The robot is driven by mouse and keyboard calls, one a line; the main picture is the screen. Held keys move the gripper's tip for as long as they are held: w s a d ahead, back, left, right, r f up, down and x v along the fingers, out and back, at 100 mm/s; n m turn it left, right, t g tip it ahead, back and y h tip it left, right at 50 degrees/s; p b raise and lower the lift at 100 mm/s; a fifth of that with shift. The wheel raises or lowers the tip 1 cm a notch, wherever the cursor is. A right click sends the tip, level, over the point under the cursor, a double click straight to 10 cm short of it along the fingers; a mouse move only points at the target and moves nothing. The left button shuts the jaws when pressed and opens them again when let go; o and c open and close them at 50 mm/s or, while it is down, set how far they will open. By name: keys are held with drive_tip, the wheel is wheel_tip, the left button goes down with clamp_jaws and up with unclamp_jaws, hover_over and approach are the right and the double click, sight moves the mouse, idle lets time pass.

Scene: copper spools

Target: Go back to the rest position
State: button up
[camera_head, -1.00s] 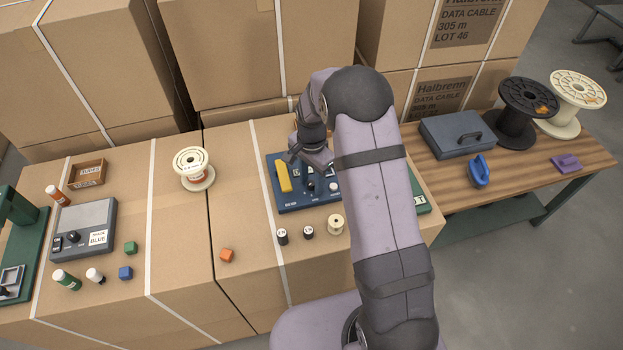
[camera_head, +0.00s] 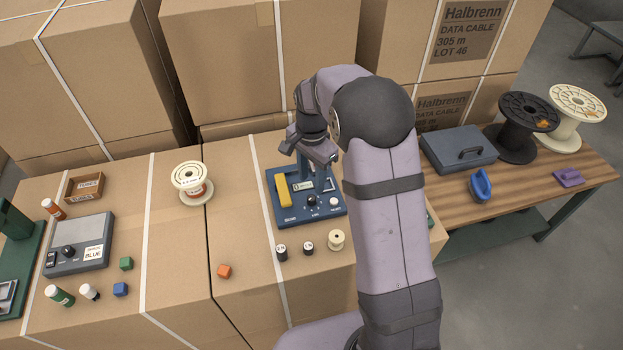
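My gripper (camera_head: 314,152) hangs from my bent arm, pointing down over the back of the blue device (camera_head: 282,214). The device has a yellow block (camera_head: 282,191), a small display and knobs on its face. The gripper appears above the device and apart from its front controls. I cannot make out its fingertips clearly, so I cannot tell whether it is open or shut. No held object is visible. My forearm hides the device's right surroundings.
Tall cartons (camera_head: 258,60) rise behind. A wooden bench (camera_head: 520,195) stands right.

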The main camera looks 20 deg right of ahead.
drive_tip(key=shift+s, duration=0.1)
drive_tip(key=s+r+n, duration=0.2)
drive_tip(key=s+n, duration=1)
drive_tip(key=s, duration=1.1)
drive_tip(key=shift+s+a+r, duration=0.15)
drive_tip(key=shift+s+r, duration=0.1)
drive_tip(key=shift+s, duration=0.05)
